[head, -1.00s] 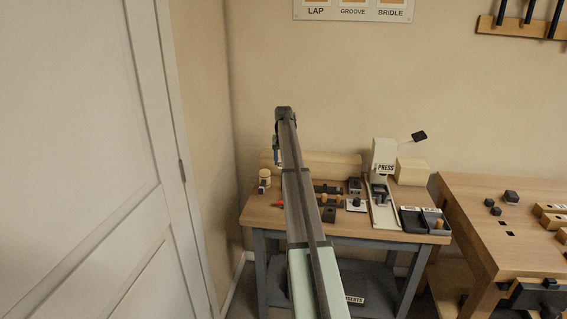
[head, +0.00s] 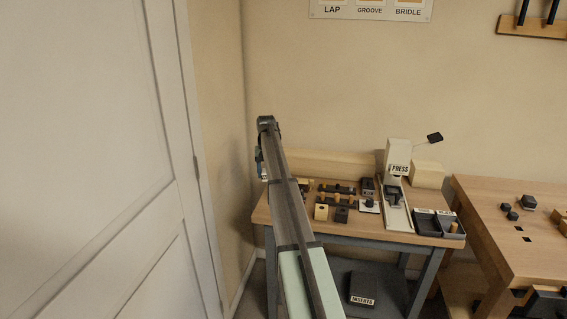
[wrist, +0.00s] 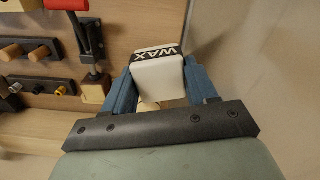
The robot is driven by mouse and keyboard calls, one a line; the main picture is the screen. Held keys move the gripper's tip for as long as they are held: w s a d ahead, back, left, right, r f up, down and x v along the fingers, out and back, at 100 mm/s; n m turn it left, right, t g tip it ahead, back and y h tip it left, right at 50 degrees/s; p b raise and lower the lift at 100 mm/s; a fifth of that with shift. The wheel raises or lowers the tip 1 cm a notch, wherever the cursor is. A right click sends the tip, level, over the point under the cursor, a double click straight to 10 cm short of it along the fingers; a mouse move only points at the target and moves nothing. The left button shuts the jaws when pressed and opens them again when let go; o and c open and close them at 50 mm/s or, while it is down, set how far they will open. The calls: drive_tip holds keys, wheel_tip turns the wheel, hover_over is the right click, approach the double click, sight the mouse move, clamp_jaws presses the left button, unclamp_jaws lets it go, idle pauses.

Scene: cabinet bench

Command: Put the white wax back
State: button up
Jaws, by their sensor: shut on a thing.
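The white wax (wrist: 158,78) is a pale block with a dark band reading WAX. In the wrist view it sits between the two blue fingers of my gripper (wrist: 160,88), which is shut on it. In the head view my gripper (head: 262,163) is at the far end of the arm, over the left end of the small bench (head: 385,233) and near the wall corner. The wax cannot be made out in the head view.
A white press (head: 398,170) stands at the back of the small bench. Dark trays (head: 426,222) are at its right end. Several small blocks and tools crowd the middle. A red-handled clamp (wrist: 90,45) shows in the wrist view. A white door (head: 85,150) is at left.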

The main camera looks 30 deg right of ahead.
drive_tip(key=m, duration=0.2)
hover_over(268, 211)
drive_tip(key=f, duration=0.1)
drive_tip(key=shift+w+f+m, duration=0.15)
drive_tip(key=shift+m, duration=0.45)
drive_tip(key=shift+f, duration=0.1)
drive_tip(key=shift+f, duration=2.95)
drive_tip(key=shift+f, duration=1.9)
idle(0.8)
drive_tip(key=o, duration=1)
drive_tip(key=shift+o, duration=0.9)
drive_tip(key=shift+r, duration=0.1)
